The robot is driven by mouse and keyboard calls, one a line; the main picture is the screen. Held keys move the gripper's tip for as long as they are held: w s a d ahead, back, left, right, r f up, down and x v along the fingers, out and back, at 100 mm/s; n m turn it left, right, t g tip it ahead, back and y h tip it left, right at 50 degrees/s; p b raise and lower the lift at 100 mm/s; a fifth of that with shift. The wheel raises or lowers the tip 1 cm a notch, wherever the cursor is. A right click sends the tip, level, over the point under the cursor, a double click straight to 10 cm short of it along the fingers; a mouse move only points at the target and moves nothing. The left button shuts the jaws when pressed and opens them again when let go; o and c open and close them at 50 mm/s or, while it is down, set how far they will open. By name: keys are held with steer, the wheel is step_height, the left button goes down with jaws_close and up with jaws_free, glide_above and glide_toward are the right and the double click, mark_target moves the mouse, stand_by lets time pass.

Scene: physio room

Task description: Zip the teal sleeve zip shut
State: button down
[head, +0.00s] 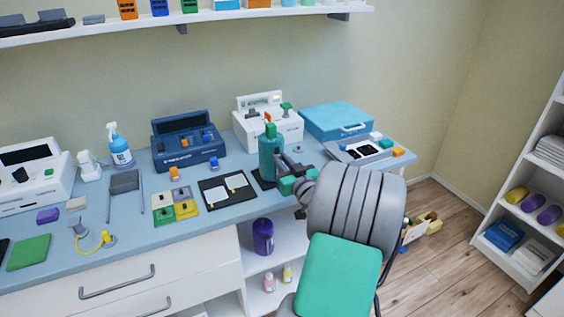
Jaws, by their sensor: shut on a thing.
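The teal sleeve (268,155) stands upright on a dark base near the front edge of the blue-grey worktop, with a small orange piece at its top. My gripper (280,163) is at the right side of the sleeve, about mid-height, and is shut on the sleeve's zip. The zip pull and the fingertips are too small to make out, and how far the zip is closed cannot be told. My grey arm, with a green panel, comes in from the lower right and hides part of the worktop edge.
A white device (268,125) stands behind the sleeve, and a teal case (337,120) lies at the back right. A black tray with white cards (227,190) lies left of the sleeve. A grey-white tray (360,151) lies right.

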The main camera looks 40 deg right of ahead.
step_height(320, 180, down, 8)
steer(key=b, duration=0.7)
steer(key=shift+r, duration=0.25)
steer(key=c, duration=1.4)
jaws_free()
steer(key=shift+r, duration=0.1)
steer(key=shift+s, duration=0.1)
steer(key=b+v, duration=0.1)
steer(key=v, duration=0.6)
steer(key=shift+s, duration=0.35)
steer(key=shift+a, duration=0.1)
